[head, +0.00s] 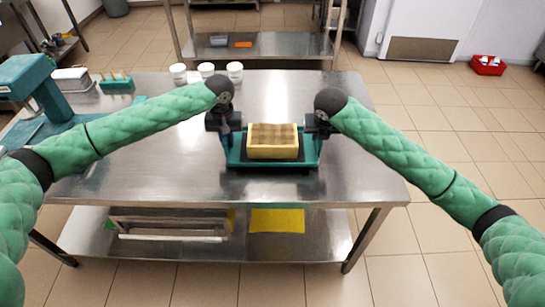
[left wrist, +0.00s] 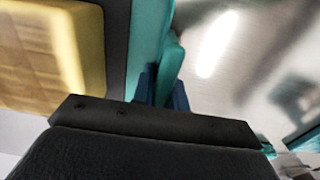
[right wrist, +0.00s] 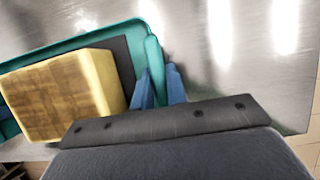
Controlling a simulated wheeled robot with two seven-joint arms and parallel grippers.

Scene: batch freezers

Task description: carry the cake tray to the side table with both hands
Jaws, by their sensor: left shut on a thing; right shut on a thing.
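The teal cake tray (head: 270,166) is on or just above the steel table, near its front right; I cannot tell whether it touches. A yellow cake (head: 273,147) with a brown top sits in it. My left gripper (head: 231,140) is shut on the tray's left rim. My right gripper (head: 317,139) is shut on its right rim. In the left wrist view the tray rim (left wrist: 150,45) runs into the jaws beside the cake (left wrist: 55,50). In the right wrist view blue fingers (right wrist: 158,88) grip the rim next to the cake (right wrist: 65,95).
A teal machine (head: 45,90) and a teal rack (head: 116,83) stand at the left. Another steel table (head: 270,48) stands behind. A red crate (head: 488,65) lies on the open tiled floor at right.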

